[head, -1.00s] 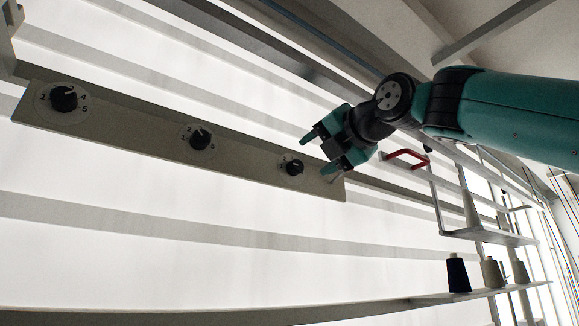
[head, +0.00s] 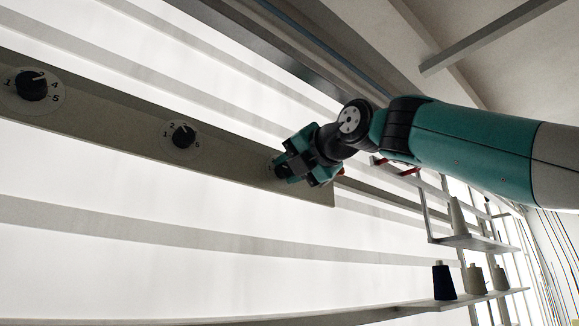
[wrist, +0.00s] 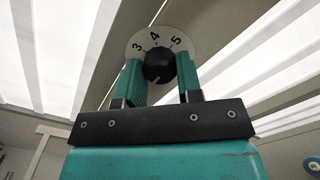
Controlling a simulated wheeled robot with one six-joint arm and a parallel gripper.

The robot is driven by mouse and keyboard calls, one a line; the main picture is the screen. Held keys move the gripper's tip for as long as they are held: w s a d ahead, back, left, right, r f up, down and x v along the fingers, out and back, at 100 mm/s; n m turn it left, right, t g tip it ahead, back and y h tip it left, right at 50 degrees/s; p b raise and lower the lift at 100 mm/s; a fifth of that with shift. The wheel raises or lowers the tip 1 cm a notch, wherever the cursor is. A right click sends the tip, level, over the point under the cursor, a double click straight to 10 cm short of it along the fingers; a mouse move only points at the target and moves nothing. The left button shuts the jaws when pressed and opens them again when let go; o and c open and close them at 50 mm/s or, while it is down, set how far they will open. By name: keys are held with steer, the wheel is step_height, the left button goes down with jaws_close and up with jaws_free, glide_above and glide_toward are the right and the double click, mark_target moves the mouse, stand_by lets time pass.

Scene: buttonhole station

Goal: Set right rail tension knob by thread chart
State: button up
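The right tension knob (wrist: 159,66) is black and round, on a pale dial (wrist: 133,44) with 3, 4 and 5 showing in the wrist view. A pale pointer line shows on the knob's lower part; the rest of the dial is hidden. My gripper (wrist: 160,78) has one teal finger on each side of the knob, apparently shut on it. In the head view my gripper (head: 287,164) is at the right end of the rail (head: 230,176) and mostly covers this knob. The middle knob (head: 183,136) and left knob (head: 32,85) are clear of it. No thread chart is seen.
Right of the rail are a red handle (head: 409,171) and white shelves (head: 470,242). A dark blue cone (head: 443,282) and pale cones (head: 475,280) stand on the lower shelf. The space in front of the rail's left part is free.

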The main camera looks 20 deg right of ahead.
steer(key=shift+f, duration=0.1)
steer(key=m, duration=0.4)
steer(key=shift+b, duration=0.35)
steer(key=m, duration=0.8)
steer(key=shift+m+g, duration=0.3)
steer(key=shift+m, duration=2.4)
steer(key=o, duration=0.9)
steer(key=shift+y, duration=0.3)
